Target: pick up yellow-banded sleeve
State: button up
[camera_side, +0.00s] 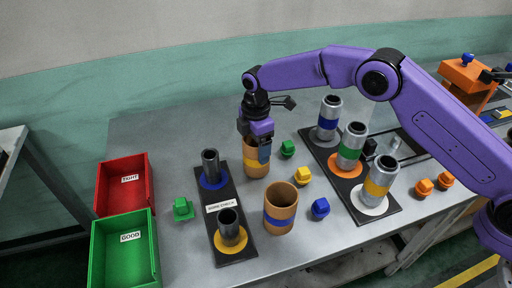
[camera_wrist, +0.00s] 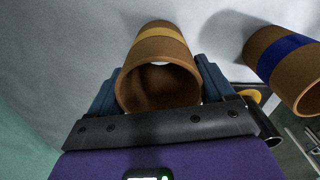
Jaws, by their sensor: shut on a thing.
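The yellow-banded sleeve (camera_side: 256,160) is a brown open cylinder with a yellow band, upright at the middle of the table in the side view. My gripper (camera_side: 258,150) is above it and shut on it. In the wrist view the yellow-banded sleeve (camera_wrist: 158,68) sits between the two blue fingers of my gripper (camera_wrist: 160,85), its open mouth towards the camera. I cannot tell whether its base touches the table.
A blue-banded sleeve (camera_side: 280,208) stands in front, also in the wrist view (camera_wrist: 288,68). A black rack (camera_side: 233,190) with two dark posts is left of it. Green (camera_side: 288,148), yellow (camera_side: 302,175) and blue (camera_side: 320,208) knobbed blocks lie right. Red (camera_side: 124,186) and green (camera_side: 124,250) bins stand left.

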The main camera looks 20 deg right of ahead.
jog(key=s+d+r, duration=0.7)
jog(key=s+r, duration=0.4)
jog(key=r, duration=0.1)
jog(key=shift+s+d+r, duration=0.15)
jog(key=shift+s+d, duration=0.15)
jog(key=shift+s, duration=0.1)
dwell(0.5)
jog(key=s+d+r, duration=0.4)
jog(key=d, duration=0.5)
jog(key=s+d+r, duration=0.3)
jog(key=s+d, duration=0.1)
jog(key=d, duration=0.5)
jog(key=shift+s+r, duration=0.15)
jog(key=shift+r, duration=0.25)
